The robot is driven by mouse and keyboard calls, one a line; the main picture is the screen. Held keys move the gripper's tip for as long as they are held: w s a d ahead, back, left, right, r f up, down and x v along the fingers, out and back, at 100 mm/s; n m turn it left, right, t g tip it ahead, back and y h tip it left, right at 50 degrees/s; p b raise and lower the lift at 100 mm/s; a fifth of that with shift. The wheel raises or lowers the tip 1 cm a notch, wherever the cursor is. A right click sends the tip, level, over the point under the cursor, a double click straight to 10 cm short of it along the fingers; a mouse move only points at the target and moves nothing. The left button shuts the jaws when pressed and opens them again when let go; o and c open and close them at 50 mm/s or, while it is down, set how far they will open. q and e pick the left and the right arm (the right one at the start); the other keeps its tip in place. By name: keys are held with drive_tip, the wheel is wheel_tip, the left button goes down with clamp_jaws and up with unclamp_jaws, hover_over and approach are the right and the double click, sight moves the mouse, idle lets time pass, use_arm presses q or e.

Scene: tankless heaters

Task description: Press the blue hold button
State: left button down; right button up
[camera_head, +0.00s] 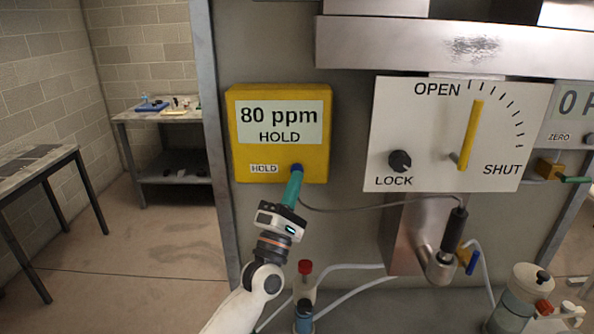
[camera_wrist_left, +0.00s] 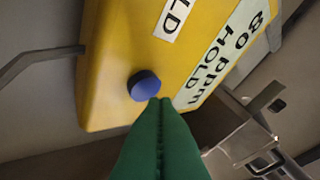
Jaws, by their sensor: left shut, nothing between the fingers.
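A yellow box (camera_head: 245,140) is mounted on the grey panel, with a display (camera_head: 279,122) reading "80 ppm HOLD". The blue hold button (camera_head: 297,167) is at its lower right, beside a small HOLD label. My left gripper (camera_head: 296,174) has green fingers, shut and empty, with the tips at the button in the head view and partly covering it. In the left wrist view the blue button (camera_wrist_left: 144,86) sits just beyond and left of the green fingertips (camera_wrist_left: 160,100). I cannot tell whether the tips touch it. My right gripper is not in view.
To the right is a white plate (camera_head: 385,130) with a yellow lever (camera_head: 472,135) and a black LOCK knob (camera_head: 400,161). A grey hose (camera_head: 380,207) and a black-handled probe (camera_head: 454,230) lie below. A red-capped bottle (camera_head: 304,285) stands near my left arm.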

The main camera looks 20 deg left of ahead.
use_arm(q)
drive_tip(key=shift+s+d+p, duration=0.25)
drive_tip(key=shift+s+p, duration=0.05)
drive_tip(key=shift+s, duration=0.65)
drive_tip(key=shift+s+d+p, duration=0.3)
drive_tip(key=shift+s+p, duration=0.05)
drive_tip(key=shift+s, duration=0.55)
drive_tip(key=shift+s+d+p, duration=0.25)
drive_tip(key=shift+s+p, duration=0.05)
drive_tip(key=shift+s, duration=0.65)
